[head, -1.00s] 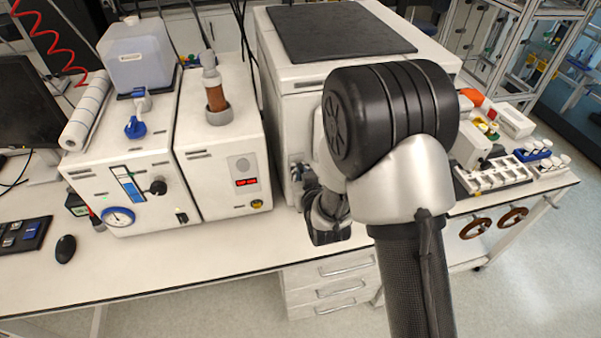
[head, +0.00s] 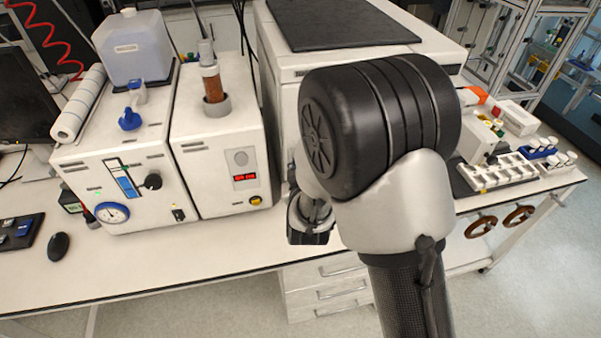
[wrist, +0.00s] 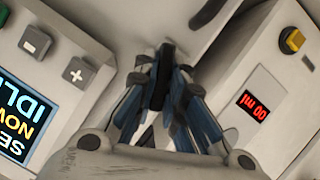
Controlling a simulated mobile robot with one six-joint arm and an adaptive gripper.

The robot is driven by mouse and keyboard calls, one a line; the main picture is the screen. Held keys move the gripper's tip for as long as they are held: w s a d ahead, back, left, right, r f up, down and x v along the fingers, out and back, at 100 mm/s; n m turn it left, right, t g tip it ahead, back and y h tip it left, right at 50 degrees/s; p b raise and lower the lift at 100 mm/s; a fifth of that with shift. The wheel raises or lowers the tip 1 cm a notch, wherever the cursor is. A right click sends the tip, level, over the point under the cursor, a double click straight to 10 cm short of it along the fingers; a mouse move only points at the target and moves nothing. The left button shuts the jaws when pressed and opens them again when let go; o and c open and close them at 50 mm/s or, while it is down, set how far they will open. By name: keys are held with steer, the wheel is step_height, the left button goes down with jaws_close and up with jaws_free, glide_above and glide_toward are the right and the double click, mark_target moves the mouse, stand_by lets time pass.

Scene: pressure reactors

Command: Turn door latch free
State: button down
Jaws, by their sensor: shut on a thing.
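The door latch (wrist: 161,76) is a dark upright bar on the pale front of the large white unit (head: 292,110). In the wrist view it shows between the fingertips of my gripper (wrist: 163,84). The dark fingers with blue pads close on it from both sides. In the head view my gripper (head: 309,222) is a dark shape low at the unit's front left corner. My arm covers most of the unit's front there, and the latch is hidden.
Left of it stands a white module with a red display (head: 245,179), close to my gripper. The wrist view shows a blue-screened panel with buttons (wrist: 22,115) at left. A sample rack (head: 497,172) is at the right.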

steer(key=n+h+b, duration=0.1)
steer(key=n, duration=0.1)
steer(key=n+t+h+b, duration=0.1)
steer(key=n, duration=0.1)
steer(key=shift+a+f+n+t, duration=0.2)
steer(key=shift+n+t, duration=0.1)
steer(key=shift+n, duration=0.1)
steer(key=shift+n+t+h+b, duration=0.55)
steer(key=shift+n+t, duration=0.25)
steer(key=shift+n, duration=1)
steer(key=shift+r, duration=0.1)
steer(key=c, duration=1.7)
jaws_free()
steer(key=shift+o, duration=0.2)
steer(key=s+a, duration=0.1)
steer(key=s, duration=1.1)
steer(key=shift+a+r, duration=0.15)
steer(key=shift+r, duration=0.1)
